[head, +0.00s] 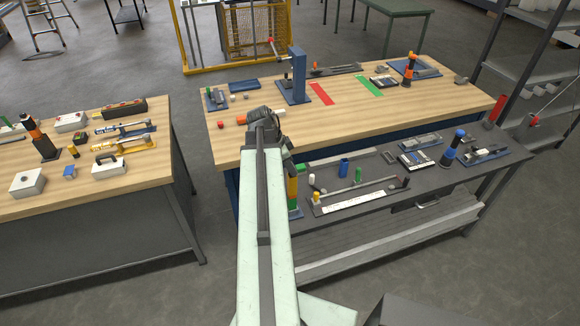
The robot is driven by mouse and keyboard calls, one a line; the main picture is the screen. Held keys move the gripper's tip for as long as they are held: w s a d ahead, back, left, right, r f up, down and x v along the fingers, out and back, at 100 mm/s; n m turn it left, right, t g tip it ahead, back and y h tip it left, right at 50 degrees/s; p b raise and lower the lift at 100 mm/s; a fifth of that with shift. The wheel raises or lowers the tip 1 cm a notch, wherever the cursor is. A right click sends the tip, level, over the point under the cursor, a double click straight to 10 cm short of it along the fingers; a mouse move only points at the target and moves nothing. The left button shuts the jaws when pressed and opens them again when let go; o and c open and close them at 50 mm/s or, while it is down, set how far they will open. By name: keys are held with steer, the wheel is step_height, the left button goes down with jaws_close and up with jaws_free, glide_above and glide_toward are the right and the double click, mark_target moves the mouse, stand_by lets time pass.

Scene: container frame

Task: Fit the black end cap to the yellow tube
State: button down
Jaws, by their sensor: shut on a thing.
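The yellow tube (292,189) stands upright at the left end of the dark front bench, in a blue base. It has an orange band near its top and green near its bottom. My gripper (284,150) is over the wood table's front edge, just above the tube's top. It is shut on a small dark piece, which looks like the black end cap. The gripper and my arm hide most of that piece. I cannot tell whether it touches the tube.
The dark bench (350,222) carries a white strip (347,201), a blue cylinder (343,167) and a blue-topped black post (452,148). The wood table (330,118) behind holds a blue column (298,76) and red and green strips. A second wood table (110,192) stands left, across a gap.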

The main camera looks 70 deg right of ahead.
steer(key=shift+f+b, duration=0.6)
steer(key=shift+f, duration=0.05)
steer(key=c, duration=0.5)
jaws_free()
step_height(320, 180, up, 7)
steer(key=p, duration=0.7)
steer(key=shift+r, duration=0.15)
